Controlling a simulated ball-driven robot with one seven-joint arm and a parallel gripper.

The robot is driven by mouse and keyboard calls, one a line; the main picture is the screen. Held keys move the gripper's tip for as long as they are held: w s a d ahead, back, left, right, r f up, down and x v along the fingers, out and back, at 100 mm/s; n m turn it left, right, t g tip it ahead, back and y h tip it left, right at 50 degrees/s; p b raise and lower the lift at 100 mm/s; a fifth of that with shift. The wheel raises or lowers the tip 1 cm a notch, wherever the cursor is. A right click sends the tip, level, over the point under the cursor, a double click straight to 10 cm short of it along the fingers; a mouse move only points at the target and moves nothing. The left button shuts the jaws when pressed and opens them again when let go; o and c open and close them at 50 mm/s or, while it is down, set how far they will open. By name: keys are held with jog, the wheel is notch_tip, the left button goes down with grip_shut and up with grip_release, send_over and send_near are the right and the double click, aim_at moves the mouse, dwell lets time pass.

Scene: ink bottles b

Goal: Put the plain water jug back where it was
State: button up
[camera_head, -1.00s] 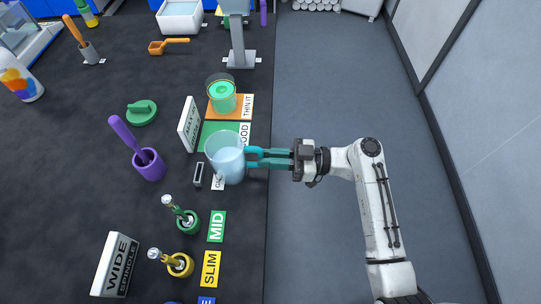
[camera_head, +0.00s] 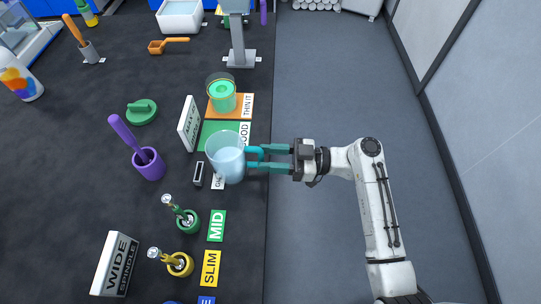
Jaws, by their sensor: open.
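The plain water jug (camera_head: 226,160) is a pale blue, see-through vessel with a teal handle on its right side. It stands upright near the right edge of the dark bench, at the near edge of a green mat (camera_head: 211,130) and beside a small white label (camera_head: 217,182). My gripper (camera_head: 262,158) is open, with its two teal fingers spread on either side of the jug's handle. Whether a finger touches the handle is hard to tell. The jug hides part of the mat and the label.
Behind the jug, a glass with green liquid (camera_head: 222,97) stands on an orange mat (camera_head: 232,113). A white sign block (camera_head: 188,124), a dark small block (camera_head: 198,174) and a purple pot (camera_head: 149,164) are to its left. Green (camera_head: 187,222) and yellow (camera_head: 180,264) bottles stand nearer. The floor at right is clear.

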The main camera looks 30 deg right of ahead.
jog(key=r+b+v, duration=0.1)
jog(key=b+v, duration=0.3)
jog(key=v, duration=0.8)
jog(key=s+a+f+m+g+h, duration=0.3)
jog(key=f+g, duration=0.1)
jog(key=f, duration=0.3)
jog(key=s+a+f+m+g+h, duration=0.2)
jog(key=s+a+f+g+h, duration=0.15)
jog(key=f, duration=0.25)
jog(key=s+d+m+g+h, duration=0.2)
jog(key=s+d+m+h, duration=0.1)
jog(key=s+m+h, duration=0.3)
jog(key=s+h, duration=0.2)
jog(key=shift+s+d+r+h, duration=0.2)
jog(key=shift+s+r+h, duration=0.05)
jog(key=shift+s+h, duration=0.1)
